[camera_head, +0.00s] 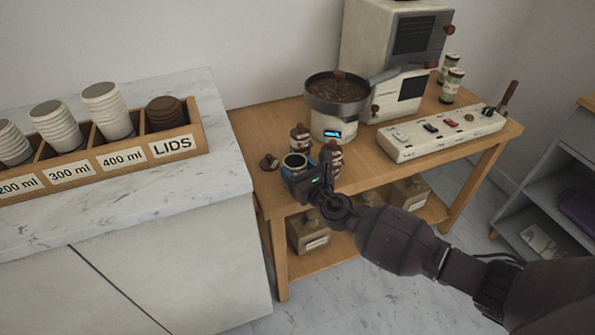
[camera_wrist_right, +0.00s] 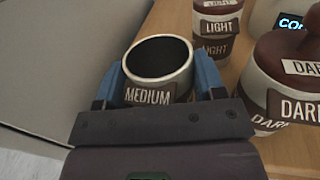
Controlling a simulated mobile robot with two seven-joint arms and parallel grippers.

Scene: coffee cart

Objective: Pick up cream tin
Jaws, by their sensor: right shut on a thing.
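A cream tin (camera_head: 294,161) with a brown band and no lid is between the fingers of my right gripper (camera_head: 306,176) near the left end of the wooden table. In the right wrist view the tin (camera_wrist_right: 160,60) reads MEDIUM, and its dark open mouth shows. The blue fingers of my right gripper (camera_wrist_right: 157,82) are shut on its two sides. The tin looks close to upright; whether its base touches the table is hidden. My left gripper is not in view.
A LIGHT tin (camera_wrist_right: 217,28) and a lidded DARK tin (camera_wrist_right: 290,85) stand close by on the right. The marble counter (camera_head: 150,195) borders the table's left side.

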